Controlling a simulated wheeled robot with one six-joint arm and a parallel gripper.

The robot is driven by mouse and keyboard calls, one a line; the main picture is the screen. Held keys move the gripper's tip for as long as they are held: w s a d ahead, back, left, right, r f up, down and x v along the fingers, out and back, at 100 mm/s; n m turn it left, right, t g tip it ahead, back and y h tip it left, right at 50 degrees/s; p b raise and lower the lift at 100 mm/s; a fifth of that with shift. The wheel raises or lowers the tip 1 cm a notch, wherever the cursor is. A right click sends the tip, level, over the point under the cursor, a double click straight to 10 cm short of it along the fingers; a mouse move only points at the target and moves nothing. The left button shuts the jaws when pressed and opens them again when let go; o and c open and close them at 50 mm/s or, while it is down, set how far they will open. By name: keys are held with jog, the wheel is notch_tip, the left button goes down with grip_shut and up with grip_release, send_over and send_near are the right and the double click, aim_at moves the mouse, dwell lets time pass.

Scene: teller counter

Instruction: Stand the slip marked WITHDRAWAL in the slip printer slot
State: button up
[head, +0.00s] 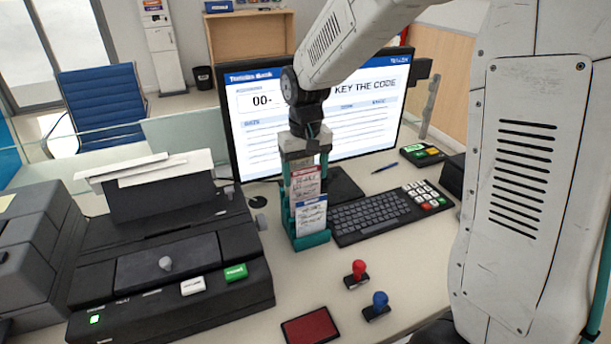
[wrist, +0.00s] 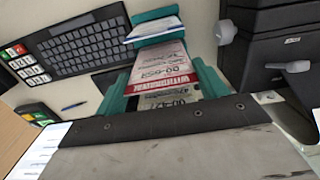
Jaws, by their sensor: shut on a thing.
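A pale slip with a red heading band (head: 306,183) is upright between the teal fingers of my gripper (head: 305,172). In the wrist view this slip (wrist: 162,62) shows upside-down red lettering that looks like WITHDRAWAL. My gripper (wrist: 165,90) is shut on it. A blue-headed slip (head: 311,217) stands in front of it in the teal holder (head: 313,240) and hides its lower part. I cannot tell whether the held slip is clear of the holder. The black printer (head: 165,300) is at the left, with a paper-topped rear; its slot is not clearly made out.
A monitor (head: 250,110) stands behind my gripper and a keyboard (head: 380,217) lies to the right. A red-handled stamp (head: 358,270), a blue-handled stamp (head: 379,303) and a red pad (head: 309,327) are in front. Counter between printer and holder is mostly clear.

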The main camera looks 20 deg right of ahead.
jog(key=shift+r, duration=4.7)
